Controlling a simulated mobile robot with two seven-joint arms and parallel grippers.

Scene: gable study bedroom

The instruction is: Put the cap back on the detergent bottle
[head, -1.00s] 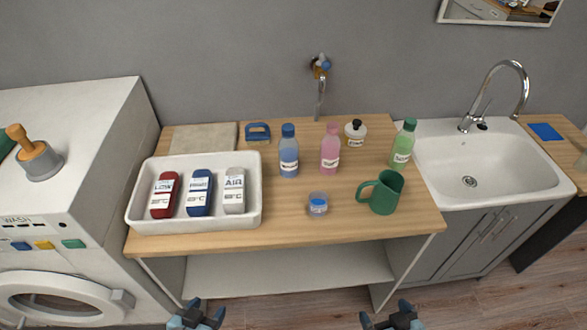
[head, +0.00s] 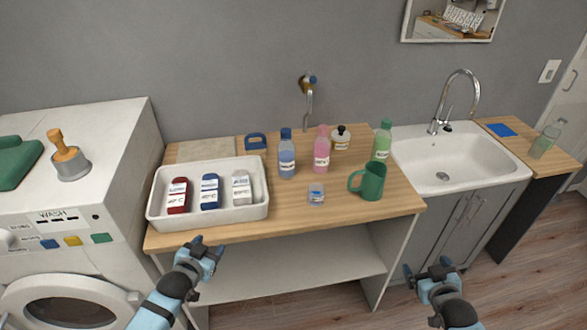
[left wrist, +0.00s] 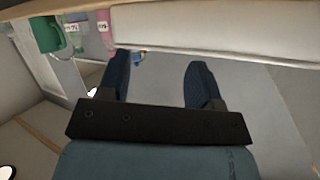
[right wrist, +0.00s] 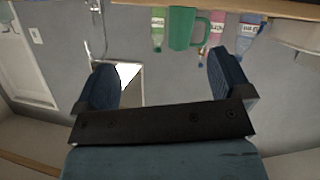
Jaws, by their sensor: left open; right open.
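A blue bottle (head: 287,160), a pink bottle (head: 321,155) and a green bottle (head: 382,143) stand upright on the wooden table, each with a same-coloured top. I cannot tell which is the detergent bottle. A small clear container (head: 316,194) with blue on it sits in front of the pink bottle; I cannot tell whether it holds a loose cap. My left gripper (head: 208,248) is open and empty before the table's front edge, below the white tray. My right gripper (head: 427,268) is open and empty, low in front of the sink cabinet. Both are apart from the bottles.
A white tray (head: 157,207) with red, blue and white packs fills the table's left. A green mug (head: 371,182), a white pot with a black knob (head: 340,138) and a blue-handled item (head: 255,141) stand nearby. A washing machine is left, a sink (head: 450,155) right.

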